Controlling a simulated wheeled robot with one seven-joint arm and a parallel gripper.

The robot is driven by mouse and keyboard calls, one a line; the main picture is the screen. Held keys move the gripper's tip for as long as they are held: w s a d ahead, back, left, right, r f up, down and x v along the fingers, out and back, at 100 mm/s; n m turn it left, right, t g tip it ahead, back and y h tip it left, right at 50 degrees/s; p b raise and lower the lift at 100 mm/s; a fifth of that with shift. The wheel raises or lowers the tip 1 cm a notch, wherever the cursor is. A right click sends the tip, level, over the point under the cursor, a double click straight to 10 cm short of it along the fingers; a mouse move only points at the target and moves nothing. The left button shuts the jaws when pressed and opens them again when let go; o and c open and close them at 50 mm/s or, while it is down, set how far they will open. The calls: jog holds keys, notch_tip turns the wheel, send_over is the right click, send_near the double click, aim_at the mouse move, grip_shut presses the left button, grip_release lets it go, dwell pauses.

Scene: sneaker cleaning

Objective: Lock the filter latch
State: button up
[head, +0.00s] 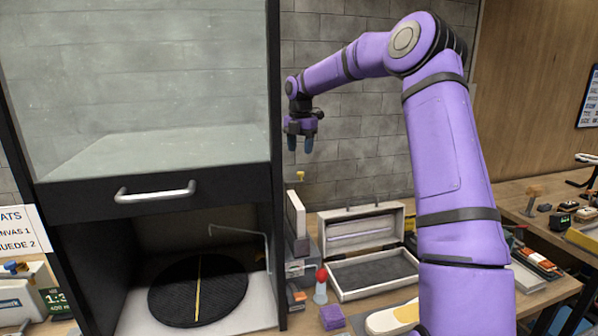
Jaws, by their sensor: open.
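My gripper (300,147) hangs pointing down to the right of the dark-framed cabinet (277,120). Its two fingers are apart with nothing between them. A small yellow piece (300,175) stands a little below the fingertips, apart from them. It sits above an upright pale panel (297,214) at the cabinet's right side. The yellow piece may be the filter latch, but it is too small to tell, and whether it is locked cannot be seen.
The cabinet has a raised glass front with a metal handle (155,192) and a round black turntable (198,290) inside. An open grey case (372,280), a red-topped bottle (321,287) and a purple block (332,317) stand on the bench. A pale shoe (393,318) is partly hidden by my arm.

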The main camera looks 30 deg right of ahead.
notch_tip(320, 180, down, 8)
jog(key=shift+f, duration=0.1)
jog(key=shift+c, duration=0.4)
jog(key=c, duration=0.8)
jog(key=shift+c, duration=0.2)
